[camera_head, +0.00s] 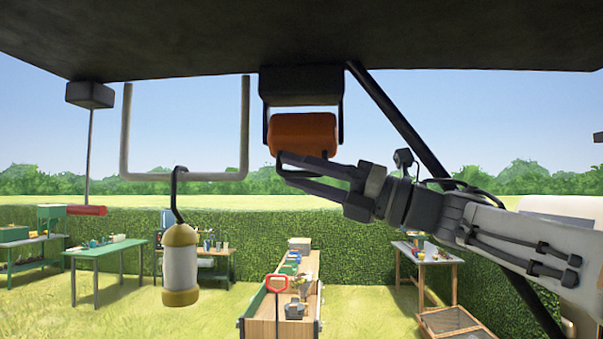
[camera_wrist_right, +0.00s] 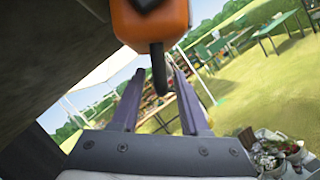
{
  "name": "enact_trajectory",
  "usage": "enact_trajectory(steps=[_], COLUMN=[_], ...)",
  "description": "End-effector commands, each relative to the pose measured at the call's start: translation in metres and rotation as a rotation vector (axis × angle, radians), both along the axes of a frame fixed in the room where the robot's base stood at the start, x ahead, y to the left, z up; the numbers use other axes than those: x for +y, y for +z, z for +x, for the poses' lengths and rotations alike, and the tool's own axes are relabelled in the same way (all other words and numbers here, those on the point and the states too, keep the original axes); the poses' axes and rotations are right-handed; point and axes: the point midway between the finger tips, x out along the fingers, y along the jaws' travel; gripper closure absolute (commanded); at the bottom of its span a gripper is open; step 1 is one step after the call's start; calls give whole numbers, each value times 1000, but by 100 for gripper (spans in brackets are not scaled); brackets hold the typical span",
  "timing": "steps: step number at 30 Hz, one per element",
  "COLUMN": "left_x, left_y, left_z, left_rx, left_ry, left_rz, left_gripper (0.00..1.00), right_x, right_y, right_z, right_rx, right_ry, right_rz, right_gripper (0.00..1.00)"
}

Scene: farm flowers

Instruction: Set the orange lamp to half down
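The orange lamp (camera_head: 303,133) is a rounded orange block held between two dark side arms under a black box mount (camera_head: 300,84). My right gripper (camera_head: 281,166) reaches in from the right, with its fingers at the lamp's lower edge. In the right wrist view the lamp (camera_wrist_right: 150,22) is at the top, and a dark bar (camera_wrist_right: 158,70) hangs below it in the gap between the fingertips (camera_wrist_right: 160,74). The fingers are apart there. Whether they touch the lamp or bar is not clear. My left gripper is not in view.
A dark roof (camera_head: 300,35) spans overhead, with a diagonal black brace (camera_head: 400,122) at right. A white-and-yellow lantern (camera_head: 181,265) hangs from a pale U-shaped bar (camera_head: 185,177). A red cylinder (camera_head: 86,210) hangs further left. Tables and a wooden planter stand below.

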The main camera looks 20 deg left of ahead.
Motion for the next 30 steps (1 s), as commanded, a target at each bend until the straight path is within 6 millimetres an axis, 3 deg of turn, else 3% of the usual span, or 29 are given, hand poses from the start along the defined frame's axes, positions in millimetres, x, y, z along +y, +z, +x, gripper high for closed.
enact_trajectory(steps=[8, 15, 21, 30], left_x=[0, 0, 0, 0], left_y=[-13, -42, -56, -58], left_z=[0, 0, 0, 0], left_rx=[0, 1, 0, 0], left_ry=[1, 6, 5, 4], left_rz=[0, 0, 0, 0], left_gripper=[0, 0, 0, 0], right_x=[-15, -61, -91, -101], right_y=[-9, -24, -30, -30], right_z=[2, 4, 5, 5], right_rx=[0, -1, -2, 0], right_ry=[-3, -6, -4, 0], right_rz=[0, 0, 1, 0], right_gripper=[55, 55, 55, 55])
